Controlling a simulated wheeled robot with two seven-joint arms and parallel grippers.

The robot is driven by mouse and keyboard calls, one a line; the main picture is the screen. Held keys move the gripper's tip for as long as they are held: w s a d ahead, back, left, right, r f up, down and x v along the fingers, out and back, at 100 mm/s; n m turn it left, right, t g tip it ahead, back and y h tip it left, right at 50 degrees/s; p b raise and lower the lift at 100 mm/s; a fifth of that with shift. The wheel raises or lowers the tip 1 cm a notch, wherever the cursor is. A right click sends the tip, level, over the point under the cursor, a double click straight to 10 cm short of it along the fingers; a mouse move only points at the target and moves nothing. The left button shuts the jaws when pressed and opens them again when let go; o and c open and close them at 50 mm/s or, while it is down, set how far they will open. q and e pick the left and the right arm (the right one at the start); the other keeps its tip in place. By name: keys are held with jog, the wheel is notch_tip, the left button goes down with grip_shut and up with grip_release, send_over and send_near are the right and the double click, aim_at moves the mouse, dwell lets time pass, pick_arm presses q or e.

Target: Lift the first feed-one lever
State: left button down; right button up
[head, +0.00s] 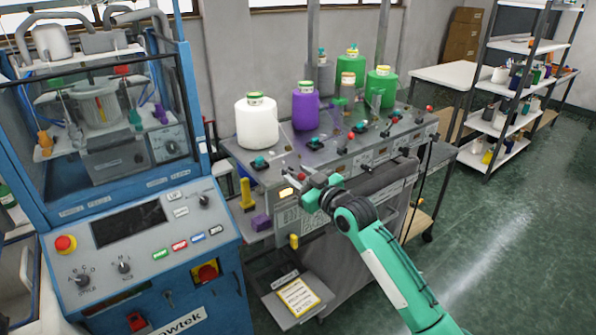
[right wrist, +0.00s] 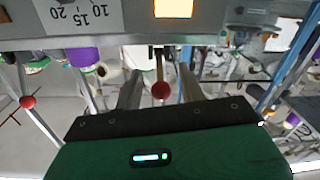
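The machine with yarn cones stands in the middle of the head view, its grey front panel (head: 345,170) facing me. In the right wrist view a lever with a red ball knob (right wrist: 160,91) stands between the two fingers of my right gripper (right wrist: 160,92), with a gap on both sides. The gripper is open. In the head view my right gripper (head: 316,192) is at the near left end of the panel, beside a lit yellow window (head: 286,192). It hides most of that lever there. A second red-knobbed lever (right wrist: 27,102) shows at left in the wrist view. My left gripper is out of view.
A white cone (head: 257,122), a purple cone (head: 305,108) and green cones (head: 380,88) stand on the machine. A blue-framed machine (head: 120,240) stands close at left. A shelf rack (head: 510,95) is at the back right. Green floor (head: 500,220) is clear at right.

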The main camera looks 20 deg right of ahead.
jog(key=shift+w+a, duration=0.2)
jog(key=shift+w, duration=0.2)
grip_shut()
